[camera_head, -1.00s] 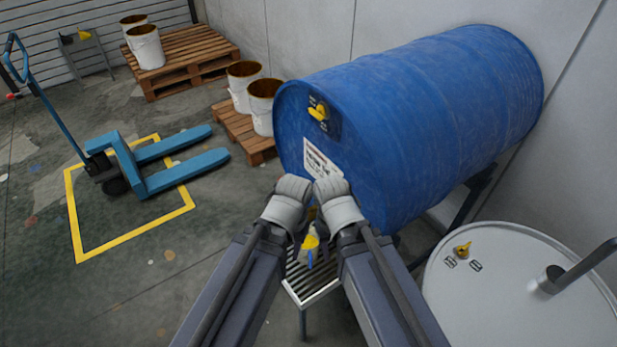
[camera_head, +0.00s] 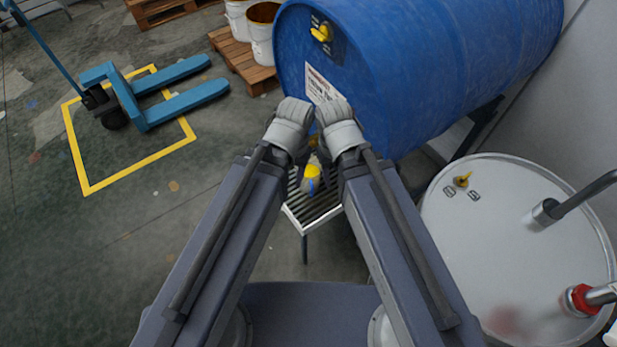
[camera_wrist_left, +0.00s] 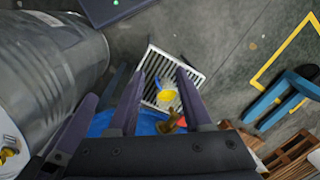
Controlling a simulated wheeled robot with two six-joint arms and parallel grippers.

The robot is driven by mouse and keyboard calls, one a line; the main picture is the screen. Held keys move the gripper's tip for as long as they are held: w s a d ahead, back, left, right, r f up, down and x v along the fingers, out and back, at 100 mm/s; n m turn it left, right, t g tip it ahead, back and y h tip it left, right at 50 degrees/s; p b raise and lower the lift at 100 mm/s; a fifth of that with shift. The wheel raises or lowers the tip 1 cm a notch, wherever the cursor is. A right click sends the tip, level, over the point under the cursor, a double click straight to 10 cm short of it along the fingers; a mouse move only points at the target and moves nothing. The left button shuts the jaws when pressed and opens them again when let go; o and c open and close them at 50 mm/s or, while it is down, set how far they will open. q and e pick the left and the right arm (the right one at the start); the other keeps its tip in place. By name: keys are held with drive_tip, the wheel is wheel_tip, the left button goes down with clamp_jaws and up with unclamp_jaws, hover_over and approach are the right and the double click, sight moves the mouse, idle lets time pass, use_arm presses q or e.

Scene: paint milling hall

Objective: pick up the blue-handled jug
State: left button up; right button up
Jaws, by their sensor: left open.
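The blue-handled jug (camera_head: 312,183) is small in the head view and stands on a slatted metal stand (camera_head: 322,207) below the blue drum's front. In the left wrist view its yellow inside (camera_wrist_left: 166,96) and blue handle (camera_wrist_left: 158,82) show over the light grating (camera_wrist_left: 190,68). My left gripper (camera_wrist_left: 160,88) is open and empty, with the jug framed between its fingers but beyond them. In the head view my left wrist (camera_head: 290,127) and right wrist (camera_head: 340,125) are close together above the jug, in front of the drum. The right gripper's fingers are hidden there.
The large blue drum (camera_head: 430,75) lies on its side above the stand, with a brass tap (camera_wrist_left: 172,122) near the jug. A pale upright drum (camera_head: 500,250) stands at right. A blue pallet jack (camera_head: 150,95) is at left. Floor between is clear.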

use_arm(q)
drive_tip(key=w+d+f+n+g+h+b, duration=0.1)
drive_tip(key=d+f+n+h+b, duration=0.15)
drive_tip(key=f+b, duration=0.55)
drive_tip(key=w+d+f+n+h+b, duration=0.15)
drive_tip(key=f+n+b, duration=0.25)
drive_tip(key=f+b, duration=0.4)
drive_tip(key=n+t+h+b, duration=0.5)
drive_tip(key=n+h+b, duration=1.1)
drive_tip(key=b, duration=2.7)
approach(312, 188)
drive_tip(key=d, duration=0.1)
drive_tip(key=d+f+n+y, duration=0.1)
drive_tip(key=shift+w+d, duration=0.1)
drive_tip(key=shift+d, duration=0.2)
drive_tip(key=shift+w+d+r, duration=0.1)
drive_tip(key=shift+w+d, duration=0.2)
drive_tip(key=shift+d, duration=0.9)
drive_tip(key=shift+w+d+r, duration=0.1)
drive_tip(key=shift+w+d, duration=0.2)
drive_tip(key=shift+d, duration=0.9)
drive_tip(key=shift+w+d, duration=0.35)
drive_tip(key=shift+d, duration=0.9)
clamp_jaws()
